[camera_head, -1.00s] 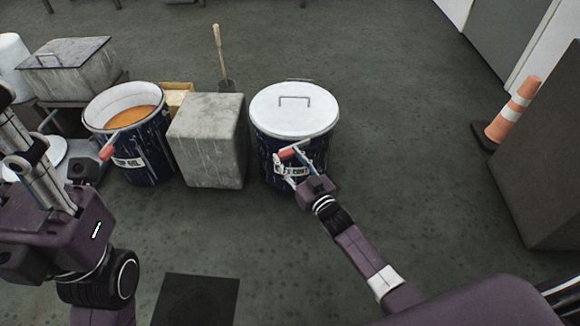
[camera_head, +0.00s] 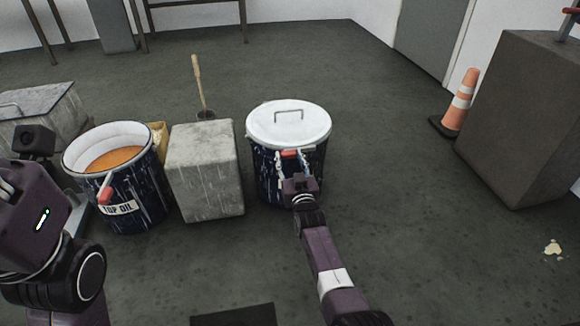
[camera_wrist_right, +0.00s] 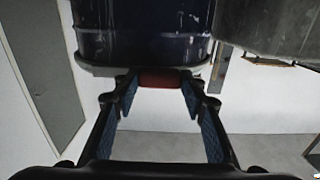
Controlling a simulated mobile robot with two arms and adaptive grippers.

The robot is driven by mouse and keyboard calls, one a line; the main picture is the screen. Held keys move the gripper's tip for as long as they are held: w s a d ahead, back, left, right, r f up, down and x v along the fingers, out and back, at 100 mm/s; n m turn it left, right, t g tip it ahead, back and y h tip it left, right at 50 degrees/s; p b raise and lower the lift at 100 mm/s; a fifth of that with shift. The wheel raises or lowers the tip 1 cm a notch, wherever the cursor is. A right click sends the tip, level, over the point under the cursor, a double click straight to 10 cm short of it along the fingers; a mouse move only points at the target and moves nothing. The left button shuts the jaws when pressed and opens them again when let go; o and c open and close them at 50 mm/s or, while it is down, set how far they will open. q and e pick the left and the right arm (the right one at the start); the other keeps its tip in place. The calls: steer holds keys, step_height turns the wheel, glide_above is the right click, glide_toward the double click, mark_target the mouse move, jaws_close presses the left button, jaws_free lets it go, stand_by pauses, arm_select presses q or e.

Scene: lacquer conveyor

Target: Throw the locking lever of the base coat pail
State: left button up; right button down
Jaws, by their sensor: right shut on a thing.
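The base coat pail (camera_head: 263,170) is dark blue with pale streaks and stands on the floor in the middle of the head view. Its white lid (camera_head: 262,128) with a wire handle sits on top. The locking lever's red handle (camera_head: 288,153) shows at the front, just under the rim. My right gripper (camera_wrist_right: 160,84) is shut on this red handle (camera_wrist_right: 160,78), which lies crosswise between its fingers in the right wrist view. In the head view my right gripper (camera_head: 295,170) covers the pail's label. My left arm shows at the left edge; its fingers are out of view.
An open top oil pail (camera_head: 150,195) with orange contents and a red-handled lever stands left, beyond a grey block (camera_head: 205,175). A wooden-handled tool (camera_head: 198,85) stands behind. A traffic cone (camera_head: 460,103) and a dark cabinet (camera_head: 520,125) are at right. Floor between is clear.

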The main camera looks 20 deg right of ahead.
steer(key=shift+w+r, duration=0.1)
steer(key=shift+r, duration=0.05)
steer(key=c, duration=1.6)
jaws_free()
steer(key=o, duration=0.4)
step_height(320, 180, up, 10)
steer(key=shift+f, duration=0.1)
